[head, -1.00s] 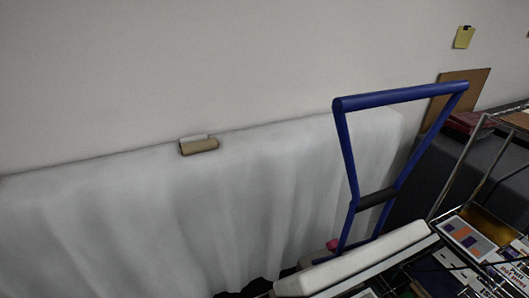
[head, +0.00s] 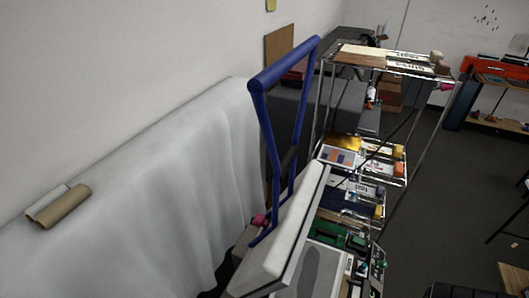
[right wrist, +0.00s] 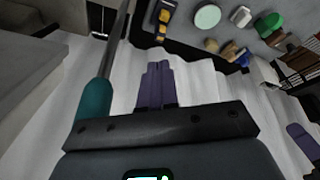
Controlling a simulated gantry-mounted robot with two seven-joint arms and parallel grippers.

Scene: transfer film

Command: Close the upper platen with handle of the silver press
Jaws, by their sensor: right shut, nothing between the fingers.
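The press's lower part is mostly hidden. My right gripper (right wrist: 157,72) shows only in the right wrist view, with its purple fingers together and empty, in front of white cloth. The handle and platen cannot be made out in that view. My left gripper is in neither view.
A white cloth-covered table (head: 150,185) runs along the wall, with cardboard rolls (head: 62,207) on it. A wire rack (head: 398,72) with boxes and cards stands right of the press. A teal-handled tool (right wrist: 95,98) lies close left of my right fingers. Open floor (head: 450,190) is at right.

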